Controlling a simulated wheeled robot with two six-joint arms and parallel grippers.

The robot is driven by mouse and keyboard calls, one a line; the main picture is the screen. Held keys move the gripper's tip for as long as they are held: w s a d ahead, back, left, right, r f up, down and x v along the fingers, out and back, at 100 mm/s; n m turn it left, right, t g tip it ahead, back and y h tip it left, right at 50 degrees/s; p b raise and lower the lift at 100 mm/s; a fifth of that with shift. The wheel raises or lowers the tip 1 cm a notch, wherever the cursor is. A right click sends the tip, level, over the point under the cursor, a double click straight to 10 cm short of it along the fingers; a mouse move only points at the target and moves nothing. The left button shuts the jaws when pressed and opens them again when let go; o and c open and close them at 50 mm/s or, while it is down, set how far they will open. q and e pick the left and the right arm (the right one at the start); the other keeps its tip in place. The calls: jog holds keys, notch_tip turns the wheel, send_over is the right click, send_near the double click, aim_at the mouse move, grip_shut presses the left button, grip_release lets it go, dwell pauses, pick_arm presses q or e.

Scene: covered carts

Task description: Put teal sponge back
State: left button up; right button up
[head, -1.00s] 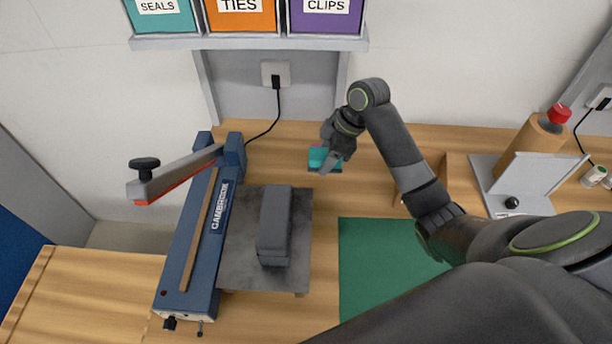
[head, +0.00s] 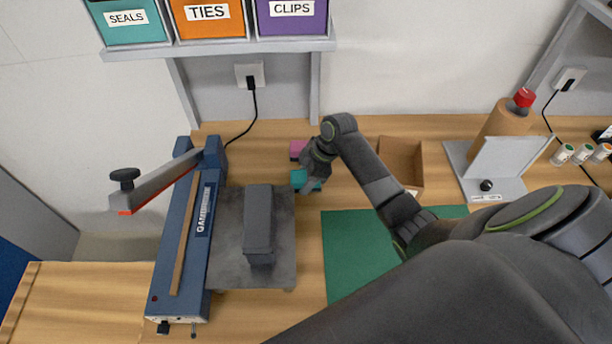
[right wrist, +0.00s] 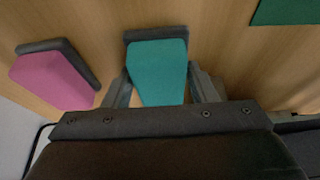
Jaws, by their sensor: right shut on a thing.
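The teal sponge (head: 299,179) shows in the head view below the wall socket, partly hidden by my right gripper (head: 309,186). In the right wrist view the teal sponge (right wrist: 158,72), with a dark layer at its far end, sits between the two fingers of my right gripper (right wrist: 160,88), which is shut on it. Whether it touches the bench is hard to tell. A magenta sponge (right wrist: 55,80) with a dark layer lies to its left in the wrist view, apart from it. The magenta sponge also shows in the head view (head: 298,149), behind the teal one. My left gripper is not in view.
A blue sealer (head: 190,240) with a raised lever and a grey plate (head: 226,262) stands to the left. A green mat (head: 345,262) lies in front. An open cardboard box (head: 409,170) is to the right. Labelled bins (head: 208,20) sit on the shelf above.

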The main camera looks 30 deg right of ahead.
jog(key=shift+f, duration=0.2)
jog(key=o, duration=0.9)
jog(key=shift+r, duration=0.1)
jog(key=shift+o, duration=0.2)
jog(key=shift+r, duration=0.15)
jog(key=b+v, duration=0.2)
jog(key=v, duration=1)
